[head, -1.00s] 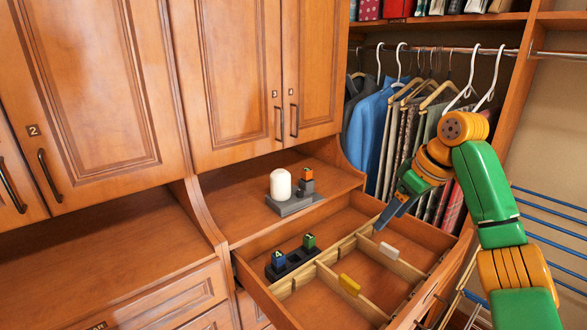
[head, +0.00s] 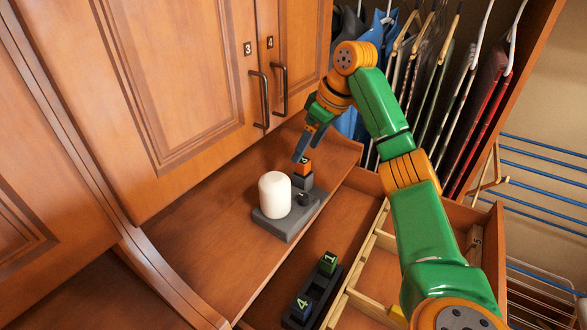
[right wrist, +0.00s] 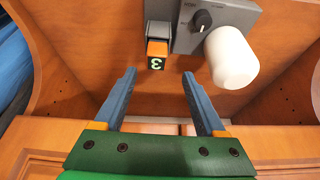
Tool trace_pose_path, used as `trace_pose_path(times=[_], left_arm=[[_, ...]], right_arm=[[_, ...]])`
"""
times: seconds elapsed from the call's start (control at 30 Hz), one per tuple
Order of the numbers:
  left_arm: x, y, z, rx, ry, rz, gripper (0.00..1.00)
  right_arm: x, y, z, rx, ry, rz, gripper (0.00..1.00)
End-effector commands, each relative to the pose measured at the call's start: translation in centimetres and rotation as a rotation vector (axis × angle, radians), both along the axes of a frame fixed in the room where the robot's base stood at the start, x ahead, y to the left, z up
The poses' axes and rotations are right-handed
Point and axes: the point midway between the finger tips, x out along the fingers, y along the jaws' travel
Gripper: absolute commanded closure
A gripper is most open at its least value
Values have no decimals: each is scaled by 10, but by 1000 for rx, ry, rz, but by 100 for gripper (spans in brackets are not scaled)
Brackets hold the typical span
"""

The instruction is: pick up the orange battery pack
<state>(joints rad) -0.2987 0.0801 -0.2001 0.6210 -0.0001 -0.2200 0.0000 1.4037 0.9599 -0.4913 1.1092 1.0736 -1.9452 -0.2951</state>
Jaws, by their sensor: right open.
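The orange battery pack (head: 303,166) stands upright in a socket of the grey device base (head: 287,228) on the wooden counter. It also shows in the right wrist view (right wrist: 157,50), with a dark face marked 3. My right gripper (head: 299,158) is open, its blue fingers close to the pack. In the right wrist view the two fingertips (right wrist: 159,74) stand apart, with the pack just beyond them and roughly midway between. The fingers do not appear to touch it. My left gripper is not in view.
A white rounded cylinder (head: 275,195) and a dark knob (head: 303,199) sit on the same base, beside the pack. An open drawer below holds a black tray (head: 316,291) with a green battery (head: 328,263) and a blue one (head: 301,309). Cabinet doors (head: 190,90) rise behind.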

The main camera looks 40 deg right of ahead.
Motion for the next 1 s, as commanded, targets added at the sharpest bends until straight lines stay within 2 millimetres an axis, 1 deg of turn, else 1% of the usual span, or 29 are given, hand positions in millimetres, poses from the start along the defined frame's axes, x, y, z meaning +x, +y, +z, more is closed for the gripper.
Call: trace_pose_path(times=[0.1, 0.23, 0.33, 0.47, 0.57, 0.6, 0.67, 0.7, 0.73, 0.77, 1.0], left_arm=[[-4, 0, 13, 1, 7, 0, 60], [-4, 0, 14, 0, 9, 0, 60], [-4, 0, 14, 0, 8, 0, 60], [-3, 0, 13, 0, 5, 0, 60], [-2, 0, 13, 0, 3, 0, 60], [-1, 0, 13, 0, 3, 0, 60], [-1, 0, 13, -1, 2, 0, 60], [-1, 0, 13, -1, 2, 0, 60], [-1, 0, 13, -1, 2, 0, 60], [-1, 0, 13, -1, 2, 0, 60], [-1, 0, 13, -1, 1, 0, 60]], right_arm=[[7, -5, -19, 0, 7, -4, 28], [15, -3, -40, 1, 3, -1, 28], [17, -3, -44, 0, 0, -1, 28], [17, -3, -44, 1, -1, -1, 28], [17, -3, -44, 1, -1, -1, 52], [17, -3, -44, 1, -1, -1, 63], [17, -3, -44, 1, -1, -1, 79], [17, -3, -44, 1, -1, -1, 90], [17, -3, -44, 1, -1, -1, 98], [17, -3, -44, 1, -1, -1, 100], [17, -3, -44, 1, -1, -1, 100]])
